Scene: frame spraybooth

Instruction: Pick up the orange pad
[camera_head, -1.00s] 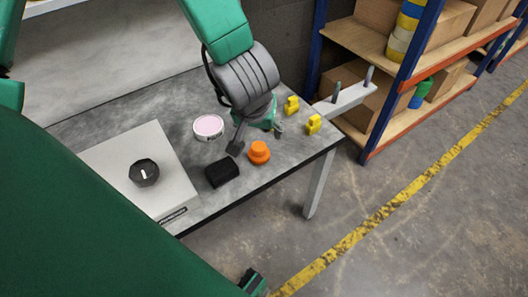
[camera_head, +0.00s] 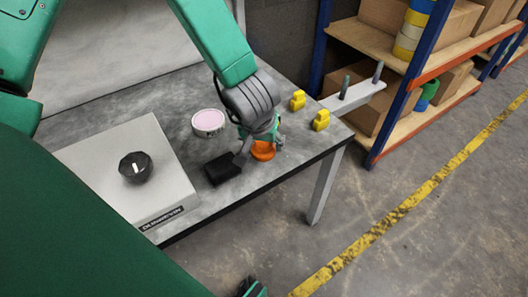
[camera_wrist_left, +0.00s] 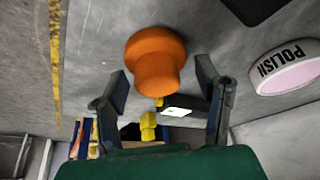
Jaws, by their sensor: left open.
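The orange pad (camera_head: 263,151) is a round knob-like piece on the grey table (camera_head: 283,172), near its front edge. My left gripper (camera_head: 260,147) is open just above it and partly hides it in the head view. In the left wrist view the orange pad (camera_wrist_left: 155,50) shows its wide base and narrower top. There it sits just beyond the open, empty fingers (camera_wrist_left: 162,82), roughly centred between them. I cannot tell whether a finger touches it.
A black block (camera_head: 223,168) lies left of the pad. A polish tin (camera_head: 208,123) with a pink top stands behind it. Two yellow pieces (camera_head: 298,100) (camera_head: 320,120) stand to the right. A light box with a black knob (camera_head: 135,168) fills the table's left. Shelving (camera_head: 385,110) stands beyond.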

